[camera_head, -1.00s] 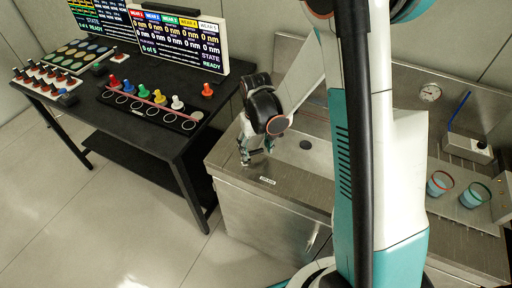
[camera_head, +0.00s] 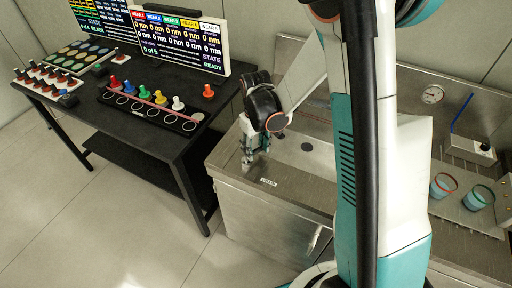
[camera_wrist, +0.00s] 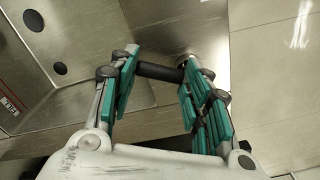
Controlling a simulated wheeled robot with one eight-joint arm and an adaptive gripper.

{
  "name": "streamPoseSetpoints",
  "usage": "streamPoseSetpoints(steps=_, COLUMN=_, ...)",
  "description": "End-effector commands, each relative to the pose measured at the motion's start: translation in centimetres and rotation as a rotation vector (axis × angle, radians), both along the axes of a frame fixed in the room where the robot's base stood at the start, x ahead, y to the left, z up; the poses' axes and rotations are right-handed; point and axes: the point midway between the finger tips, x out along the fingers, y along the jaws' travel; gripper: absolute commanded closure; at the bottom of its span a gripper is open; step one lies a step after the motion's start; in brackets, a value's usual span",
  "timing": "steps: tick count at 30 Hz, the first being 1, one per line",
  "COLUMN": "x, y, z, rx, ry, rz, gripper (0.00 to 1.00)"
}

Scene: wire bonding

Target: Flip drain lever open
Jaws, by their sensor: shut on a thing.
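My gripper (camera_head: 246,160) is at the left end of the steel sink bench, low over its top near the corner. In the wrist view my gripper (camera_wrist: 159,60) has its two green-padded fingers on either side of a short black bar, the drain lever handle (camera_wrist: 158,72). The handle lies crosswise between the fingers, and I am shut on it. The lever's base and pivot are hidden, so its exact angle cannot be told. In the head view the lever is hidden by my gripper.
The steel bench (camera_head: 235,181) has a round dark drain hole (camera_head: 307,147) and a small white label (camera_head: 268,182). Two cups (camera_head: 442,185) stand at the right. A black table (camera_head: 150,135) with colored pegs and screens is at the left. The floor in front is clear.

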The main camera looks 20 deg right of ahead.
Motion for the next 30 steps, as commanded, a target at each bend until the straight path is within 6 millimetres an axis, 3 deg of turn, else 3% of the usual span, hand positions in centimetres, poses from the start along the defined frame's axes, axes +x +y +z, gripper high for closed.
streamPoseSetpoints(steps=2, x=0.0, y=0.0, z=0.0, rx=-0.001, ry=-0.001, rz=0.002, gripper=0.80)
streamPoseSetpoints(steps=3, x=0.0, y=0.0, z=0.0, rx=-0.001, ry=-0.001, rz=0.002, gripper=0.49)
streamPoseSetpoints(steps=5, x=0.0, y=0.0, z=0.0, rx=0.000, ry=-0.001, rz=0.002, gripper=0.36)
streamPoseSetpoints(steps=15, x=0.0, y=0.0, z=0.0, rx=0.000, ry=0.000, rz=0.000, gripper=0.36)
streamPoseSetpoints(steps=20, x=0.0, y=0.0, z=1.0, rx=0.000, ry=0.000, rz=0.000, gripper=0.36)
streamPoseSetpoints(steps=30, x=0.0, y=0.0, z=7.1, rx=0.000, ry=0.000, rz=0.000, gripper=0.36)
